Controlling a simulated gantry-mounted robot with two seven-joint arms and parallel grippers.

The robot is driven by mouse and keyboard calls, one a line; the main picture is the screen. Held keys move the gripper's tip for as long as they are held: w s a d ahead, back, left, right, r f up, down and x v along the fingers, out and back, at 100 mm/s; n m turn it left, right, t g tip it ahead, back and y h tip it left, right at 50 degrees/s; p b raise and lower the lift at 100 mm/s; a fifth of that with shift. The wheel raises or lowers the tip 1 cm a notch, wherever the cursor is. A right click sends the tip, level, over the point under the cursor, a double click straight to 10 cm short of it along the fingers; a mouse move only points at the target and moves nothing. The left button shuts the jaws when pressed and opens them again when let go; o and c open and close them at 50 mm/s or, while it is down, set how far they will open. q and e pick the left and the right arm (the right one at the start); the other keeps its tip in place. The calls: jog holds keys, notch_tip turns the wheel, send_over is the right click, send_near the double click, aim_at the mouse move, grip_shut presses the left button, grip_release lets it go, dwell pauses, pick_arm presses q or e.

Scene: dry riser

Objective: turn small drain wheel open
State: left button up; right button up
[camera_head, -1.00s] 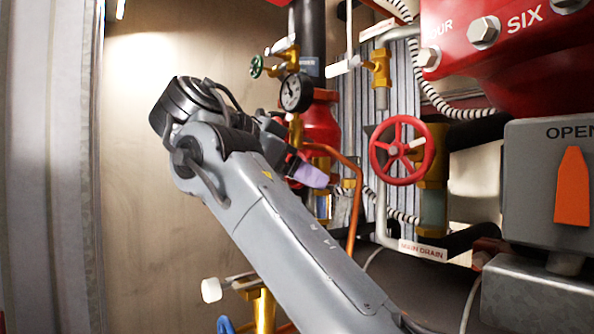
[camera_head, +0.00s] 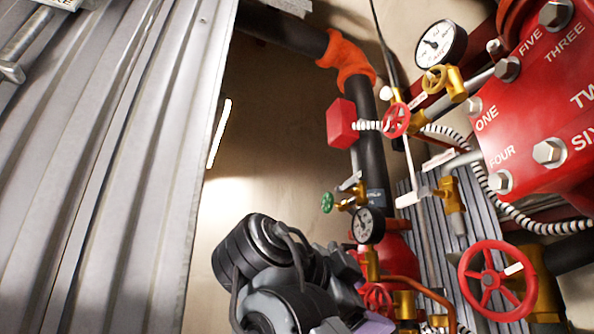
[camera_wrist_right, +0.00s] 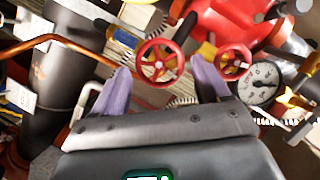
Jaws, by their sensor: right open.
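A small red handwheel (camera_head: 378,298) sits on brass fittings below a pressure gauge in the head view, partly cut off by my right gripper (camera_head: 368,318). In the wrist view my right gripper (camera_wrist_right: 160,65) is open, its two purple fingers apart. A red handwheel (camera_wrist_right: 160,61) with a light centre shows between the fingertips, and a second red wheel (camera_wrist_right: 233,62) is just right of the right finger. I cannot tell whether the fingers touch either wheel, or which is the small drain wheel. My left gripper is not in view.
A larger red wheel (camera_head: 497,280) stands at the lower right. A gauge (camera_head: 369,225), a green wheel (camera_head: 327,202) and another small red wheel (camera_head: 396,120) are above. A copper pipe (camera_head: 425,292) runs close by. A corrugated grey panel (camera_head: 110,150) fills the left.

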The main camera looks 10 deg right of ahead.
jog(key=s+a+r+n+t+y+b, duration=0.3)
jog(key=s+a+r+n+t+y, duration=0.15)
jog(key=s+a+r+y, duration=0.45)
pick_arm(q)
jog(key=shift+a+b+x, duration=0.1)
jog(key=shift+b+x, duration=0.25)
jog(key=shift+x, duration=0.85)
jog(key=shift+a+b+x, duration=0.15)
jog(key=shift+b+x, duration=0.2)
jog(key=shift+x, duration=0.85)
pick_arm(e)
jog(key=a+r+n+t+y, duration=0.1)
jog(key=r+n+t+y, duration=0.1)
jog(key=r+y, duration=0.4)
jog(key=s+a+r+n+t+y, duration=0.1)
jog(key=a+r+n+t+y, duration=0.1)
jog(key=r+y, duration=0.5)
jog(key=shift+s+r+n+t+y, duration=0.25)
jog(key=shift+n+t+y, duration=0.3)
jog(key=shift+n+y, duration=0.75)
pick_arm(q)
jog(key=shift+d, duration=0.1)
pick_arm(e)
jog(key=shift+a, duration=0.1)
